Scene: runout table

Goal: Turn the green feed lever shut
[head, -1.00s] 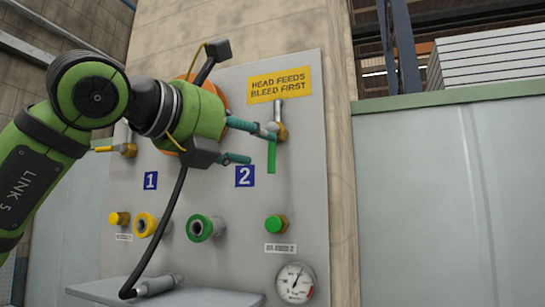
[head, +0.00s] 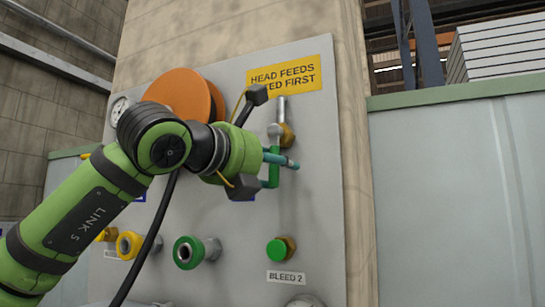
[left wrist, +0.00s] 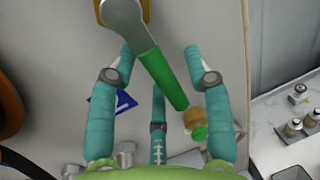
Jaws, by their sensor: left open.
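The green feed lever (head: 274,176) hangs roughly straight down from its grey and brass valve (head: 286,134) on the grey panel, under the yellow sign. In the left wrist view its green handle (left wrist: 163,76) runs from the grey pivot at the top down to the right. My left gripper (head: 285,160) is open at the lever, its teal fingers partly covering the handle. In the left wrist view the handle lies between the spread fingers, with a visible gap to the right one. Contact is not clear. My right gripper is not in view.
Below the lever are the green bleed 2 knob (head: 278,250) and a green-ringed coupling (head: 189,252). A yellow coupling (head: 128,245) is further left. An orange disc (head: 180,92) sits behind my arm. A black hose (head: 150,235) hangs in front of the panel.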

